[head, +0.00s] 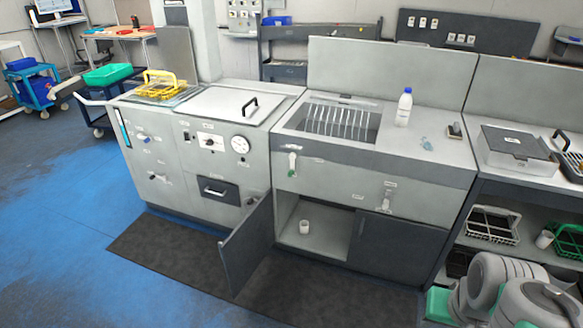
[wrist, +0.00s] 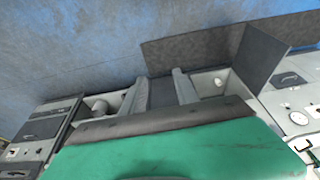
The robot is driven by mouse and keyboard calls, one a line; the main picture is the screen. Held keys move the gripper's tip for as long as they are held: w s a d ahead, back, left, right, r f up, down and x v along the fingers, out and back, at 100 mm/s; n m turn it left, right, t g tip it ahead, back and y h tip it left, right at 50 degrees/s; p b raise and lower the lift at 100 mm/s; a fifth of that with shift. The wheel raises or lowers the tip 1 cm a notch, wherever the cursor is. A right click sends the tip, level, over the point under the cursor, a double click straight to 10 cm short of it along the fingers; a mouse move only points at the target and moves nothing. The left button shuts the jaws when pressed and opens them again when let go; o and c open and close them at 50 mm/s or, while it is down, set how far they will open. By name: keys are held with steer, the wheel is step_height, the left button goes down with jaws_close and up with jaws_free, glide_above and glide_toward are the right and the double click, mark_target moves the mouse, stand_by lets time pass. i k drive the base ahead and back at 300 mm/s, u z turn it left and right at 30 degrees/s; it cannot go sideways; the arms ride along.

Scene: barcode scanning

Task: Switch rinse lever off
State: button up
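The sink unit's front panel (head: 335,178) carries a pale lever with a green part (head: 292,165), pointing down, and a second small pale lever (head: 387,200) further right. The labels are too small to read, so I cannot tell which is the rinse lever. My gripper (wrist: 160,90) shows in the wrist view with two grey fingers apart and nothing seen between them. It is clear of both levers. In the head view only my arm's pale links and green parts show at the bottom right; the fingertips are not visible there.
A dark cupboard door (head: 247,243) stands open, jutting out below the sink unit. A white cup (head: 304,227) stands inside. A white bottle (head: 404,107) stands on the worktop beside the slotted rack (head: 340,121). Dark mats (head: 180,255) cover the floor in front.

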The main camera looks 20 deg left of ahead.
mark_target(293, 155)
steer(key=u, duration=0.55)
steer(key=i, duration=0.85)
steer(key=u, duration=1.45)
steer(key=i, duration=1.3)
steer(key=u, duration=0.7)
